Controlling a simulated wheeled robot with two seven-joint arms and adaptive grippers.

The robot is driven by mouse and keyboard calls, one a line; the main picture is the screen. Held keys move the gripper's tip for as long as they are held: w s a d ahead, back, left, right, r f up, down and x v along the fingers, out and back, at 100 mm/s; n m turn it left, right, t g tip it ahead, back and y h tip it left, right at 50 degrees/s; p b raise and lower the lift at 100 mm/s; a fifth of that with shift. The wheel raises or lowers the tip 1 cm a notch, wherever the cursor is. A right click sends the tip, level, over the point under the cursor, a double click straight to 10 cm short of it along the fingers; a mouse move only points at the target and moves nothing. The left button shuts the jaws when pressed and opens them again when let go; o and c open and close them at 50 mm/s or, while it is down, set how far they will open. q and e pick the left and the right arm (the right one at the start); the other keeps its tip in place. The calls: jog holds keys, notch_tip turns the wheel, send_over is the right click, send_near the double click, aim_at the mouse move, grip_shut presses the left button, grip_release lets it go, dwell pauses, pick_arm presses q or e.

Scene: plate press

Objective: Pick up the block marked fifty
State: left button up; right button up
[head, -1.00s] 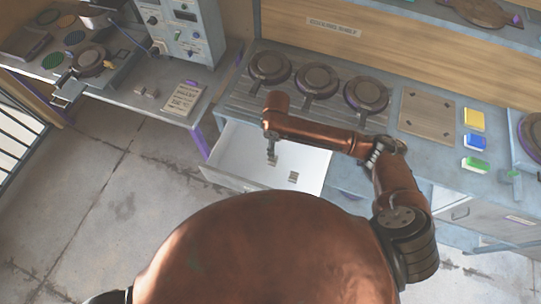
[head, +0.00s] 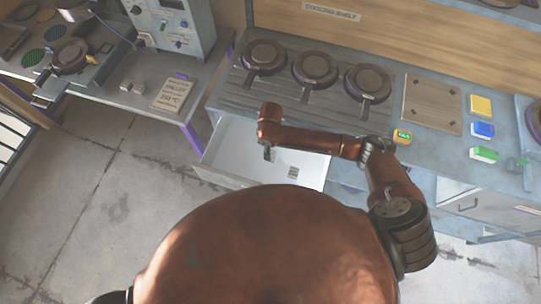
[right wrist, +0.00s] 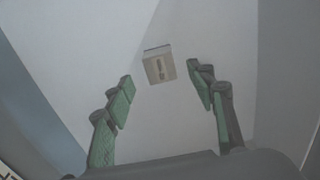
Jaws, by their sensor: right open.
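A small pale block (head: 292,172) lies on the white floor of the open drawer (head: 230,146) in the head view. The right wrist view shows a small beige block (right wrist: 159,66) with a dark mark that I cannot read. It lies beyond my right gripper's fingertips, roughly between them and apart from both. My right gripper (right wrist: 164,75) is open and empty, its green-padded fingers spread. In the head view my right gripper (head: 268,154) is over the drawer, left of the visible block. I cannot tell whether the two views show the same block. My left gripper is out of view.
Three round pans (head: 315,69) stand on the counter above the drawer. Yellow, blue and green blocks (head: 482,130) lie at right, beside a square board (head: 432,104). Two small pale blocks (head: 132,87) and a printed sign (head: 174,94) are on the left bench. The drawer walls surround my right gripper.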

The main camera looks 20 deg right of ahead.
jog(key=shift+f+b, duration=0.4)
jog(key=shift+f, duration=2.35)
jog(key=shift+r, duration=0.1)
grip_shut()
